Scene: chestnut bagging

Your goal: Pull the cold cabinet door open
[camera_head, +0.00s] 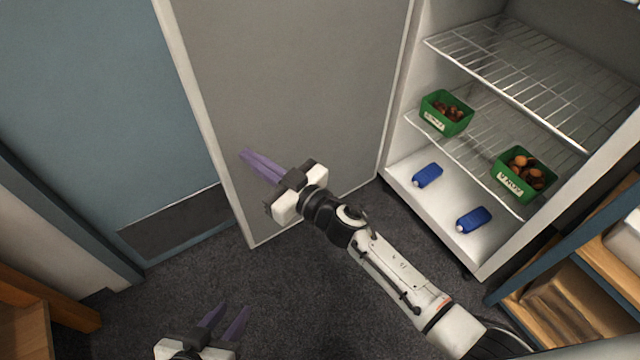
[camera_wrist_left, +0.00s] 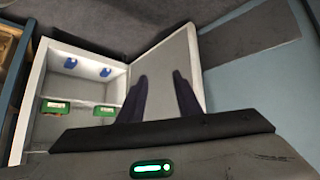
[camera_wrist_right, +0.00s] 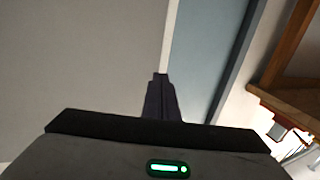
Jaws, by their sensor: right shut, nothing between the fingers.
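The cold cabinet door (camera_head: 300,80) stands wide open, swung out to the left of the cabinet (camera_head: 408,110); its grey inner face shows in the head view. The door also shows in the left wrist view (camera_wrist_left: 170,60). My right gripper (camera_head: 243,153) is shut and empty, its purple fingers in front of the door's inner face near the free edge. In the right wrist view its fingers (camera_wrist_right: 160,78) overlap the door's pale edge; I cannot tell whether they touch it. My left gripper (camera_head: 234,308) is open and empty, low over the floor.
Inside the cabinet, green boxes of chestnuts (camera_head: 446,112) (camera_head: 524,174) stand on a wire shelf (camera_head: 480,150). Blue bottles (camera_head: 427,175) (camera_head: 473,219) lie on the cabinet floor. A wooden shelf unit (camera_head: 560,300) is at right. A blue room door (camera_head: 90,110) is at left. Dark carpet (camera_head: 300,290) is clear.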

